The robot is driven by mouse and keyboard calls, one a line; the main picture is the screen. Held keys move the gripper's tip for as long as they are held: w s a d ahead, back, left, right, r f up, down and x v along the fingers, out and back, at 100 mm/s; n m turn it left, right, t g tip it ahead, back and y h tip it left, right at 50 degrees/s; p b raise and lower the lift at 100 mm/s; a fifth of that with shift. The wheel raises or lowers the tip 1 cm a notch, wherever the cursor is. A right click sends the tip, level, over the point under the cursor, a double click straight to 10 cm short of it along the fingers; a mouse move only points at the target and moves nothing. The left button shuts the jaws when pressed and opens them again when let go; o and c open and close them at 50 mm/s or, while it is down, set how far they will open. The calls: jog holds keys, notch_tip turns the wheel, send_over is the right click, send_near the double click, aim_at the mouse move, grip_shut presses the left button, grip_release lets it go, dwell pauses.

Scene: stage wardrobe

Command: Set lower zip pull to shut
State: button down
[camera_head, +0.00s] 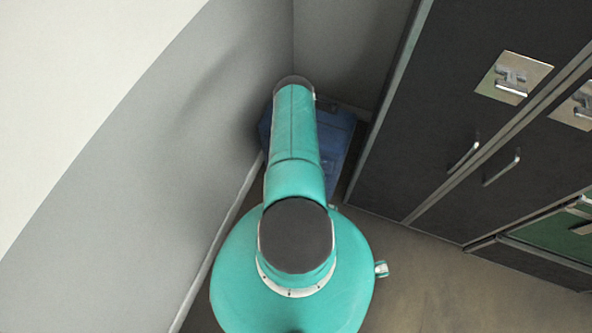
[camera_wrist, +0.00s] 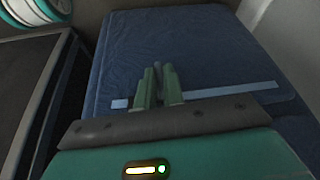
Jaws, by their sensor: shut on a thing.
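A dark blue padded case (camera_wrist: 200,45) fills most of the wrist view. A pale blue zip strip (camera_wrist: 250,91) runs across its face, with a short pale piece (camera_wrist: 120,104) at its left end. My gripper (camera_wrist: 159,72) has its two green fingers over the left part of this strip. The fingers are shut on a small grey piece, apparently the lower zip pull (camera_wrist: 158,68), mostly hidden between them. In the head view the blue case (camera_head: 342,135) stands in the corner, largely covered by my arm, and my gripper is hidden there.
A grey wall (camera_head: 190,170) stands close on the left in the head view. Dark cabinets (camera_head: 430,120) with metal handles stand on the right. Bare floor (camera_head: 440,280) lies at the lower right. The wrist view shows a dark panel (camera_wrist: 30,85) at the left.

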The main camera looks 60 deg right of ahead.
jog(key=shift+d, duration=0.1)
jog(key=c, duration=1.5)
grip_release()
jog(key=v, duration=1.4)
